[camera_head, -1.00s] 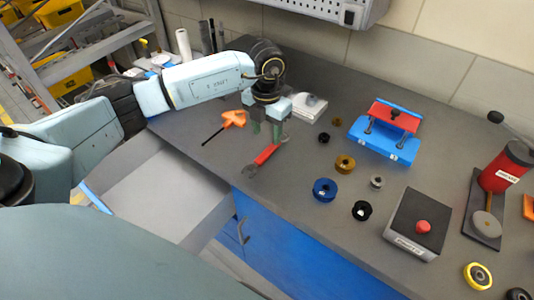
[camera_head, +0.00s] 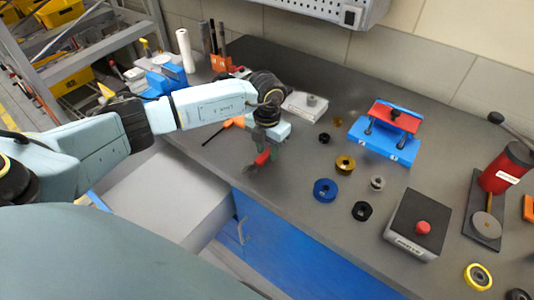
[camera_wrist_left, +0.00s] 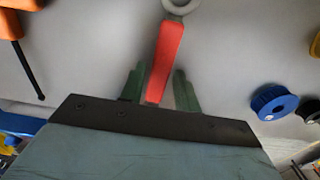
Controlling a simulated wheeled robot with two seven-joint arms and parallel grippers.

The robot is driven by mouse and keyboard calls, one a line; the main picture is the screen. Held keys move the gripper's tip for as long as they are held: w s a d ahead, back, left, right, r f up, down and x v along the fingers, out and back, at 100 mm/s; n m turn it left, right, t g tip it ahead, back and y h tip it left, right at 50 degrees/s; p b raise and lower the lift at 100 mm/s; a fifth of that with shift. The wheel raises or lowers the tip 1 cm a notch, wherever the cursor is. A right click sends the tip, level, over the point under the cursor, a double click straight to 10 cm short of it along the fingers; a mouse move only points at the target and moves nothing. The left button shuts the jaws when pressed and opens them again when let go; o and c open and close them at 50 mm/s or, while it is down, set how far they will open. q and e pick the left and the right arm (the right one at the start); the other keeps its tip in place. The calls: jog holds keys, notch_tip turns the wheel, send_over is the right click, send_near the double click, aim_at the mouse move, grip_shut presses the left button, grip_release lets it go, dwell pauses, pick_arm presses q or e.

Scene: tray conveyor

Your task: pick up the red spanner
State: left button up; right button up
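The red spanner (camera_head: 262,158) lies on the grey worktop near its front edge, with its grey head toward the drawer. My left gripper (camera_head: 266,150) is down at its red handle and hides part of it in the head view. In the left wrist view, the handle (camera_wrist_left: 167,55) runs between the two green fingers of the gripper (camera_wrist_left: 159,88). The fingers are apart, with a gap showing on each side of the handle. My right gripper is not in view.
An orange-handled tool (camera_head: 236,122) lies just left of the gripper. A blue ring (camera_head: 325,190) and other small rings lie to the right. A grey block (camera_head: 306,104) stands behind. An open drawer (camera_head: 165,195) juts out below the worktop edge.

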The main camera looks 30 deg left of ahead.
aim_at(267, 153)
pick_arm(q)
grip_shut()
jog(key=shift+r, duration=0.1)
notch_tip(267, 153, up, 10)
dwell(0.4)
